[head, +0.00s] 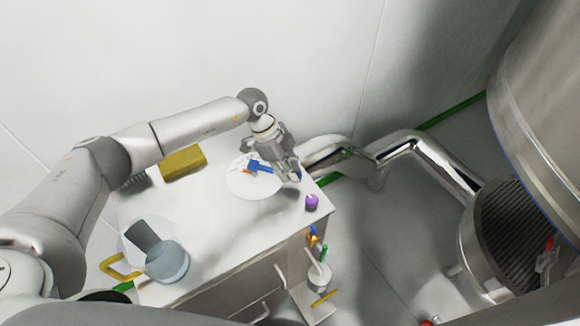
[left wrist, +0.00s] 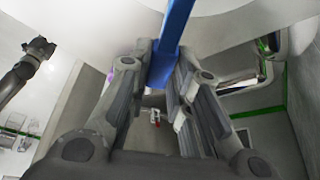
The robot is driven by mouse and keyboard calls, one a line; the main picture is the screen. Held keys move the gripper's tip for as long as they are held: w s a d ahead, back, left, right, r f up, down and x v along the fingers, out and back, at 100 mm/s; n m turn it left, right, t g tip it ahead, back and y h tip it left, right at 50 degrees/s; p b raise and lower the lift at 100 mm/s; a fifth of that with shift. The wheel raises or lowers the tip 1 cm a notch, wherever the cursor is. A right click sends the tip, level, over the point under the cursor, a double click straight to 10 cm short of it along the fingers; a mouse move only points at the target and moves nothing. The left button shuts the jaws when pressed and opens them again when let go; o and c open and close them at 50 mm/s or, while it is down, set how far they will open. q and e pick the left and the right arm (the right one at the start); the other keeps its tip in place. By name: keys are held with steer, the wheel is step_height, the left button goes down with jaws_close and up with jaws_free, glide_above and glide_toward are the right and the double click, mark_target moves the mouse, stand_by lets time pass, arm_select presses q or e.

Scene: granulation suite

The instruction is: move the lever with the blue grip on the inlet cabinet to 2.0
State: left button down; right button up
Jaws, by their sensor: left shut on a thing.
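The lever with the blue grip (head: 262,168) lies over a round white dial plate (head: 238,184) on top of the white inlet cabinet (head: 215,218). My left gripper (head: 288,171) reaches down from the back and is shut on the blue grip near its outer end, at the plate's right side. In the left wrist view the blue bar (left wrist: 174,35) runs down between the two fingers (left wrist: 160,90). A small orange-red mark (head: 247,170) shows beside the lever. The dial's figures are too small to read, so the lever's setting cannot be told.
A yellow block (head: 183,163), a grey-blue round part (head: 167,262) and a purple knob (head: 312,202) are on the cabinet top. Shiny pipes (head: 425,150) run behind to a large steel vessel (head: 545,95) at right. Small coloured valves (head: 313,238) sit at the cabinet's right side.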

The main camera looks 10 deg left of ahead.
arm_select(q)
steer(key=s+m, duration=0.1)
steer(key=m, duration=0.1)
steer(key=s+m+g, duration=0.1)
steer(key=shift+s+a+r+p, duration=0.1)
steer(key=shift+s+a+p, duration=0.15)
steer(key=shift+s+p, duration=0.1)
steer(key=s+m, duration=0.1)
steer(key=s+a+m+g, duration=0.1)
steer(key=shift+s+a+m+y, duration=0.1)
steer(key=shift+m+y, duration=0.3)
steer(key=shift+s+a+m+g+y, duration=0.35)
steer(key=shift+s+a+m, duration=0.4)
steer(key=shift+m, duration=0.45)
steer(key=shift+s+a+m+g+y+b, duration=0.45)
steer(key=shift+s+a+m, duration=0.45)
steer(key=shift+m, duration=0.5)
steer(key=c, duration=1.3)
jaws_free()
steer(key=shift+a, duration=0.1)
